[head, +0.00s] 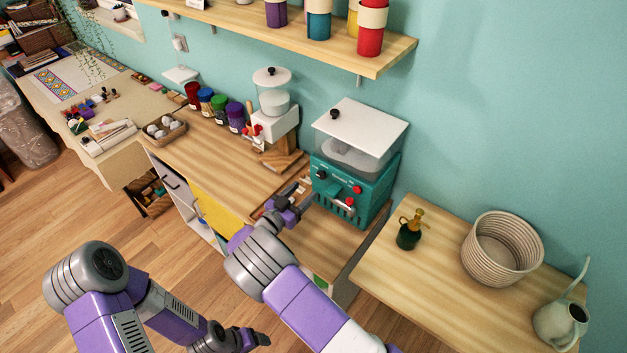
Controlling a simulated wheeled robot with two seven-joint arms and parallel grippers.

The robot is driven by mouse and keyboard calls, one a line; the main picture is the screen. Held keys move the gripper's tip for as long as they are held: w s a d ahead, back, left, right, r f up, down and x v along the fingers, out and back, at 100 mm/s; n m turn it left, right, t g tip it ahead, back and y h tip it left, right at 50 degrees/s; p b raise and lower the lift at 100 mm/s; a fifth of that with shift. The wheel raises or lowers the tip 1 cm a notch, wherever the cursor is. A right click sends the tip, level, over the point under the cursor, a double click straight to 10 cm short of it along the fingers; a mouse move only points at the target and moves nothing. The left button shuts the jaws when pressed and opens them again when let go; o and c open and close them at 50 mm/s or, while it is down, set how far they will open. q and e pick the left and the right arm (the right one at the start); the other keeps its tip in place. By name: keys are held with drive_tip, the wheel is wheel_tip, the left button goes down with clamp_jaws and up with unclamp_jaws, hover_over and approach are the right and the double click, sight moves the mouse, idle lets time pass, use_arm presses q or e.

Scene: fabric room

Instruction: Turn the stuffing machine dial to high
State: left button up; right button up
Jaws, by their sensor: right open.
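The stuffing machine (370,188) is a teal box with a clear hopper and a white lid, standing on the wooden counter against the wall. Its front carries small red and dark knobs, one at the upper left (322,174) and one at the right (358,190). I cannot tell which is the dial, or its setting. My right gripper (304,196) is open, just left of and in front of the machine's front face. Whether it touches the machine is unclear. My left gripper (262,340) is low at the bottom of the view, away from the counter; its jaws are too small to read.
A white dispenser (275,122) on a wooden stand and several coloured jars (220,108) stand left of the machine. A lower table (400,275) at the right holds a spray bottle (409,232), a ribbed basket (480,268) and a watering can (560,322). A shelf (330,50) hangs above.

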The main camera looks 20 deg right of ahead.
sight(320, 175)
drive_tip(key=x, duration=0.7)
drive_tip(key=shift+d+r+p, duration=0.1)
drive_tip(key=shift+d+p, duration=0.15)
drive_tip(key=shift+p, duration=0.05)
drive_tip(key=c, duration=1)
